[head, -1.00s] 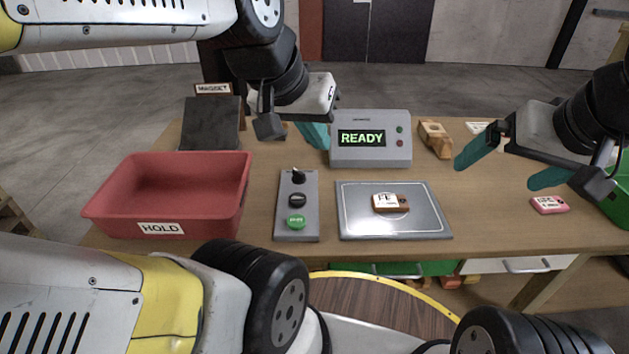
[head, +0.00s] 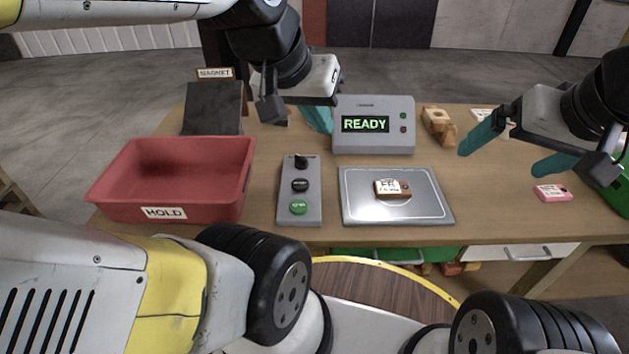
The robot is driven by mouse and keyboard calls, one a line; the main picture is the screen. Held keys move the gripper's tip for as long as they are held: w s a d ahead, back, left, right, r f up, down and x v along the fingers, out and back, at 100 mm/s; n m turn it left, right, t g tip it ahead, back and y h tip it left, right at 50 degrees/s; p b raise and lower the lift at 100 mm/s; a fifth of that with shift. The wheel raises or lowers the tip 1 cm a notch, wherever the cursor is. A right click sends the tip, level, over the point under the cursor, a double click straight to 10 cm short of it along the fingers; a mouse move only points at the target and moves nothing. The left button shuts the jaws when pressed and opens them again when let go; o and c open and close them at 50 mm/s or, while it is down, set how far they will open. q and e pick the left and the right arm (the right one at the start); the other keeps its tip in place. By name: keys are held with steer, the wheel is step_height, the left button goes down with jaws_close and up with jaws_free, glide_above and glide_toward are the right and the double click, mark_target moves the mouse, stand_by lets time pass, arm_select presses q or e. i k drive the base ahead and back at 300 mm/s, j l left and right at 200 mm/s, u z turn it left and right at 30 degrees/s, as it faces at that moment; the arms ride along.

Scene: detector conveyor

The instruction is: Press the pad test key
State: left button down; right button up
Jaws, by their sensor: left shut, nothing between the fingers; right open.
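A grey control box (head: 313,214) stands on the table with a black knob (head: 301,162) at the back, a black button (head: 300,185) in the middle and a green button (head: 298,208) at the front. Lettering on the buttons is too small to read surely. Right of it lies a silver pad (head: 432,208) with a brown-and-white labelled block (head: 392,188) on it. Behind the pad a grey display unit (head: 400,142) reads READY. My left gripper (head: 318,119) is shut and empty, above the table behind the control box. My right gripper (head: 516,155) is open and empty at the right.
A red HOLD bin (head: 172,208) stands at the left, with a dark MAGNET block (head: 213,108) behind it. A wooden piece (head: 438,126) is right of the display. A pink labelled block (head: 553,193) lies below my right gripper. A green bin (head: 617,190) is at the right edge.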

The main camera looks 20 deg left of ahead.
mark_target(299, 206)
steer(key=l+u, duration=0.3)
steer(key=k+l+u, duration=0.15)
steer(key=l+u, duration=0.2)
steer(key=l, duration=0.15)
steer(key=k+l+u, duration=0.15)
steer(key=l+u, duration=0.15)
steer(key=k+l+u, duration=0.3)
steer(key=l, duration=0.15)
steer(key=i+l, duration=0.05)
steer(key=i, duration=0.05)
